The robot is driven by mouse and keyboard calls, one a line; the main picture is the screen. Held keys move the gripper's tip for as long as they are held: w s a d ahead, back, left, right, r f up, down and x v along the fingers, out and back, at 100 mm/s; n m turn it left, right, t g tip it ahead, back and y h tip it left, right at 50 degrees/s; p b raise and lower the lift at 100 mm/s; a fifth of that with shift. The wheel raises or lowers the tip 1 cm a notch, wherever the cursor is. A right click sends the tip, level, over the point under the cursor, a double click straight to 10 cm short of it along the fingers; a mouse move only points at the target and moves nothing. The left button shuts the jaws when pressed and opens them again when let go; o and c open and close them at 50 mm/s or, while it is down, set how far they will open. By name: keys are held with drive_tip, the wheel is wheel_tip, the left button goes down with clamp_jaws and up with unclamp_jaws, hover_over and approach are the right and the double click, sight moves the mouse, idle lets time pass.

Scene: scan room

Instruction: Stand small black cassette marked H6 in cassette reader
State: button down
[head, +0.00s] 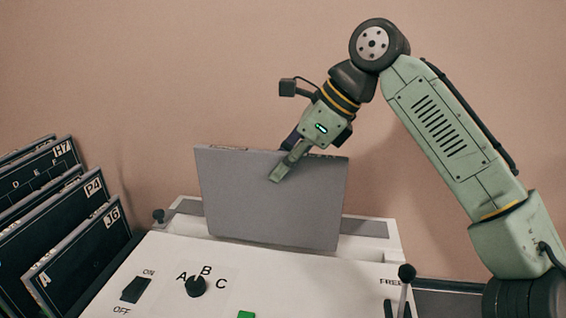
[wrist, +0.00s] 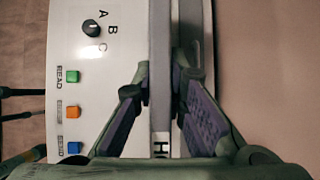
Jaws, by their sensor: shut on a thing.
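My gripper (head: 279,176) is shut on the top edge of a flat panel, the cassette (head: 265,213). The side facing the head camera looks plain grey, not black. In the wrist view my gripper (wrist: 160,88) has one finger on each side of the cassette's edge (wrist: 159,60). A white label there starts with H; the rest is cut off. The cassette is near upright, slightly tilted, over the slot area of the white cassette reader (head: 170,260). Its lower edge meets the reader's top in the head view; I cannot tell whether it is inside the slot.
Several black cassettes, one marked J6 (head: 80,250) and one P4 (head: 55,215), stand in a row at the left. The reader's front carries an on/off switch (head: 136,290), an A-B-C knob (head: 196,286) and coloured buttons. A ball-topped lever (head: 406,273) rises at the right.

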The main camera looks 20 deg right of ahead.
drive_tip(key=shift+f+b, duration=2.6)
drive_tip(key=shift+f, duration=2.55)
drive_tip(key=c, duration=1.5)
unclamp_jaws()
drive_tip(key=shift+f, duration=0.1)
drive_tip(key=shift+c, duration=0.2)
drive_tip(key=shift+f, duration=0.1)
